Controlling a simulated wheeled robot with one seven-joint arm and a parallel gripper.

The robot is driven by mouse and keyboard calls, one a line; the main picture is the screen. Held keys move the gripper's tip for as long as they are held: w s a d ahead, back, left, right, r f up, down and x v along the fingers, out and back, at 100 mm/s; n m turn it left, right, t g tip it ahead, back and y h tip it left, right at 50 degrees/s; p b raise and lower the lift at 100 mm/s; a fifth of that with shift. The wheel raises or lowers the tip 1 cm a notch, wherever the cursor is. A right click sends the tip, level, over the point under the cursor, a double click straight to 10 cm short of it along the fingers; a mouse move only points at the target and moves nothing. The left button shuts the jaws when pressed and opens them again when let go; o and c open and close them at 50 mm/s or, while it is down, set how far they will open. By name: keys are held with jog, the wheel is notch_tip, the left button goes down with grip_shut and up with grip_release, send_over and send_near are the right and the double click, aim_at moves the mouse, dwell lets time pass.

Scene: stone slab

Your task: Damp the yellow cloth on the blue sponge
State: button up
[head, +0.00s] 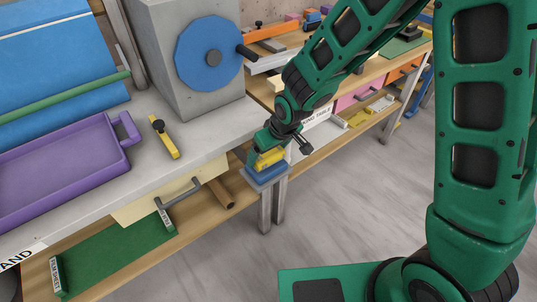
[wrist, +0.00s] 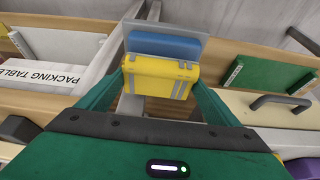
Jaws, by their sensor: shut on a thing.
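My gripper (head: 264,150) is shut on the yellow cloth (head: 269,159), a folded block with grey stripes. In the wrist view the cloth (wrist: 158,82) sits between the two green fingers (wrist: 160,76). The blue sponge (head: 267,173) lies on a small grey ledge at the end of the stone slab. In the head view the cloth is directly above the sponge; I cannot tell whether they touch. In the wrist view the sponge (wrist: 165,46) shows just beyond the cloth, partly hidden by it.
The grey stone slab (head: 93,137) carries a purple tray (head: 60,177), a yellow-and-black tool (head: 164,139) and a grey machine with a blue disc (head: 208,54). A cream drawer with a dark handle (head: 180,191) is below. Another bench stands behind.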

aim_at(268, 154)
jog(key=shift+r, duration=2.45)
